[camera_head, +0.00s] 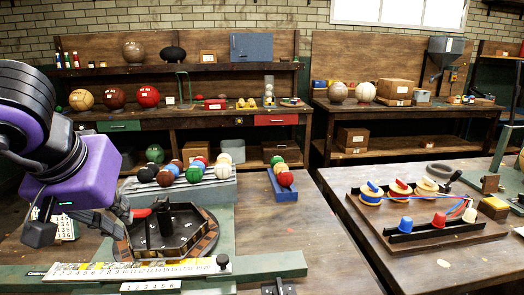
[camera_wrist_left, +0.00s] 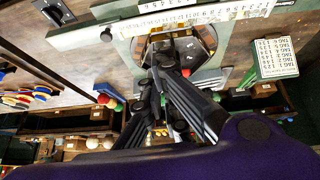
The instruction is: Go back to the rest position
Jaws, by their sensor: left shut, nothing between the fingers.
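My left gripper (camera_head: 128,211) reaches in from the left on its purple and black arm. It is shut and empty, beside the dark many-sided tray (camera_head: 170,240) on the green-framed fixture. In the left wrist view my left gripper (camera_wrist_left: 163,60) points at the tray (camera_wrist_left: 195,40), its dark fingers together. A small red part (camera_head: 141,213) shows by the fingertips; I cannot tell what it belongs to. My right gripper is not in view.
A ruler bar (camera_head: 140,270) crosses the front of the bench. Several coloured balls sit in a grey rack (camera_head: 195,190), others in a blue tray (camera_head: 270,186). A right-hand table holds a board (camera_head: 420,238) with spools and cups. The bench between is clear.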

